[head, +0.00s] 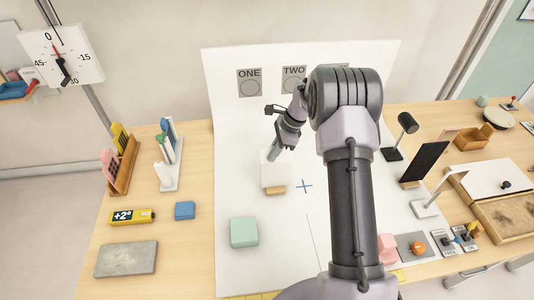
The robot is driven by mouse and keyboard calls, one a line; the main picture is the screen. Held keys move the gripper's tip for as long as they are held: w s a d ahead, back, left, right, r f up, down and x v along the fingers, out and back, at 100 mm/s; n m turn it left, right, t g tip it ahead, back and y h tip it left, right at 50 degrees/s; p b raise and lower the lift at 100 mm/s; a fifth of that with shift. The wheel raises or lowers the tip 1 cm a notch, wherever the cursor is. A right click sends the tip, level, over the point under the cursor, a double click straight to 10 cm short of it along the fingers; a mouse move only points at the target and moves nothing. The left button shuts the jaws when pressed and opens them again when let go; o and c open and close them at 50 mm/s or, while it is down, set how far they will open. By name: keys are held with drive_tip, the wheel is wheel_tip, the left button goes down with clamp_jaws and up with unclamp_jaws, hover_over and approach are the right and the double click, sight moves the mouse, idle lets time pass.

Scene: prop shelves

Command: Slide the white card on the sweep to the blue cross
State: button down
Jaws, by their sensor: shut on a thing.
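The white card (275,173) stands on the white sweep (260,275) with a small wooden block (276,190) at its foot. The blue cross (304,186) is marked on the sweep just right of the card, a short gap away. My gripper (274,156) reaches down from the back to the card's top edge and is shut on it. The fingertips are small here, and part of the card's back is hidden.
A green block (244,232) sits nearer on the sweep. A black panel (424,162) and a black lamp (406,124) stand right. A blue block (185,210) and a wooden rack (122,165) are left. The sweep around the cross is clear.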

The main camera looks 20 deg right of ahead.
drive_tip(key=s+d+p, duration=0.1)
drive_tip(key=s+d, duration=0.1)
drive_tip(key=d, duration=0.9)
drive_tip(key=shift+s+d+p, duration=0.15)
drive_tip(key=shift+d+p, duration=0.15)
drive_tip(key=shift+d, duration=0.05)
idle(0.5)
drive_tip(key=shift+f, duration=0.2)
drive_tip(key=c, duration=1.5)
unclamp_jaws()
drive_tip(key=p+v, duration=0.2)
drive_tip(key=v, duration=1.5)
drive_tip(key=shift+s+r+p, duration=0.1)
drive_tip(key=shift+r+p, duration=0.1)
drive_tip(key=shift+p, duration=0.2)
